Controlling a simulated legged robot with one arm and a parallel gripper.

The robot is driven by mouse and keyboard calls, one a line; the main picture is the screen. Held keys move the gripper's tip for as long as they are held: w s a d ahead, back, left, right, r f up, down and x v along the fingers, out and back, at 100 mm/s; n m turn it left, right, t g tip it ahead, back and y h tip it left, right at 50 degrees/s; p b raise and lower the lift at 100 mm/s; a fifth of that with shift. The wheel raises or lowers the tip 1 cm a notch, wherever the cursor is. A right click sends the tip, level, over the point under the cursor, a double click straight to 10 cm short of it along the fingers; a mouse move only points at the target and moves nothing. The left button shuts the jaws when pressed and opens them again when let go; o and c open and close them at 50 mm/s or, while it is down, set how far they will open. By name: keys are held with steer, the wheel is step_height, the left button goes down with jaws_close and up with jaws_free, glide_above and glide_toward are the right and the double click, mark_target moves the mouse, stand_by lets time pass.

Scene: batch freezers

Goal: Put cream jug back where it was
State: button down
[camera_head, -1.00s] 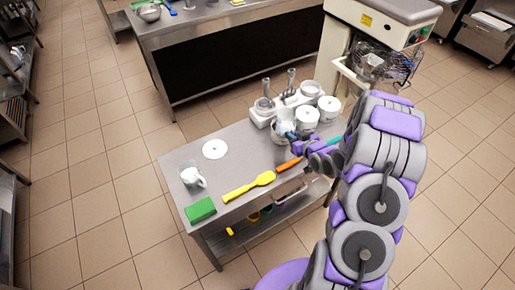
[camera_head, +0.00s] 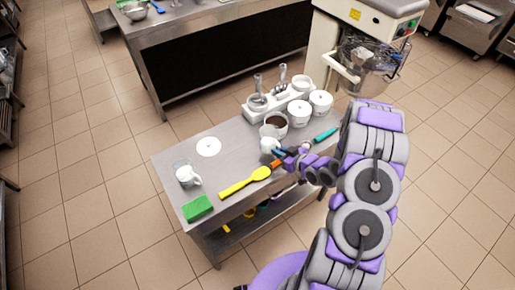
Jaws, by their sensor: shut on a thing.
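My gripper (camera_head: 280,151) is shut on a small clear jug with white contents, which looks like the cream jug (camera_head: 267,143). The jug is roughly upright in front of a white pot with dark brown contents (camera_head: 276,123). I cannot tell whether its base touches the steel table (camera_head: 235,147) or is just above it. A second clear jug with white contents (camera_head: 187,176) stands at the table's left end.
A white disc (camera_head: 208,147) lies at the back left. White lidded pots (camera_head: 298,113) and a utensil rack (camera_head: 259,106) stand behind. Bare table lies between the disc and held jug.

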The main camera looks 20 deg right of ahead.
mark_target(263, 150)
steer(key=w+a, duration=0.1)
steer(key=a, duration=0.1)
steer(key=w+a, duration=0.2)
steer(key=shift+w+a+f, duration=0.2)
steer(key=shift+w, duration=0.05)
steer(key=w, duration=0.2)
steer(key=w+a+b, duration=0.1)
steer(key=shift+f, duration=0.25)
steer(key=shift+w+a, duration=0.35)
steer(key=shift+a, duration=0.05)
steer(key=shift+a+f, duration=0.1)
steer(key=shift+a, duration=0.15)
steer(key=f, duration=0.1)
steer(key=a+f, duration=0.1)
steer(key=shift+f+b, duration=0.4)
steer(key=shift+d+f, duration=0.15)
steer(key=shift+f, duration=0.15)
steer(key=shift+d, duration=0.5)
steer(key=c, duration=1.5)
jaws_free()
steer(key=o, duration=0.4)
steer(key=shift+a, duration=0.45)
steer(key=shift+d+r, duration=0.1)
